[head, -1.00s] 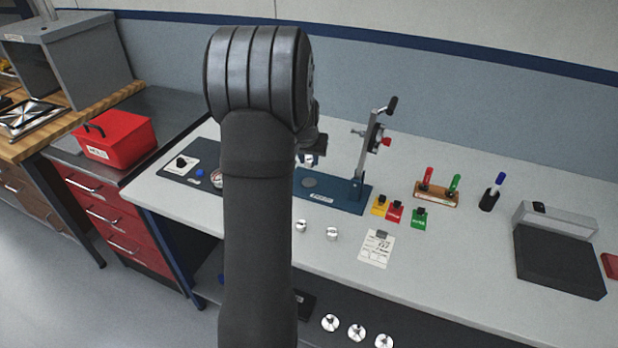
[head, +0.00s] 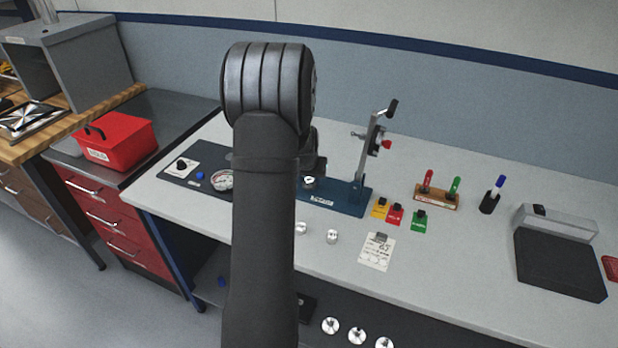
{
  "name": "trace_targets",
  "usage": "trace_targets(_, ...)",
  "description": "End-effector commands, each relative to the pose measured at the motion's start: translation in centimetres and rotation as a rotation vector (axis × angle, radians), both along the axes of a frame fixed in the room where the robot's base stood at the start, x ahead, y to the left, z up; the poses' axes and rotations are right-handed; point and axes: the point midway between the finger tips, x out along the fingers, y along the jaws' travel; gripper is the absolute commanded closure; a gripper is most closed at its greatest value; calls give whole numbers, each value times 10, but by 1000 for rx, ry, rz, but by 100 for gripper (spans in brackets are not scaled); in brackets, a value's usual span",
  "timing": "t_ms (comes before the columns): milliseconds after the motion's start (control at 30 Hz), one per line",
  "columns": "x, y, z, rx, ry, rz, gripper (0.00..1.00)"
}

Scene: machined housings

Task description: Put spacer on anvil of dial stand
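A small silver ring-shaped part (head: 308,182), which looks like the spacer, shows just right of my forearm. It appears over the blue base plate (head: 345,207), where the round grey pad was. I cannot tell whether it touches the pad. My gripper (head: 310,172) is mostly hidden behind my arm; only a dark part of it shows, just above the silver part. Its fingers cannot be made out. An upright with a lever (head: 372,155) and red knob stands at the plate's right end. A round dial (head: 222,180) shows left of my arm, partly hidden.
Two silver parts (head: 332,236) (head: 302,228) lie on the bench in front of the plate. The bench between card and black pad (head: 560,262) is clear.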

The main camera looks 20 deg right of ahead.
Motion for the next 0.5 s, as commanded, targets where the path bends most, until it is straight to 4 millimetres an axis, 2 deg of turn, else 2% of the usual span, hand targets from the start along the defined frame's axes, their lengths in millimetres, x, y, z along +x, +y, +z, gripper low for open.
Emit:
trace_targets(333, 0, 0, 2, -1, -1, 0, 52)
trace_targets(500, -4, 3, 17, -2, -3, 0, 52)
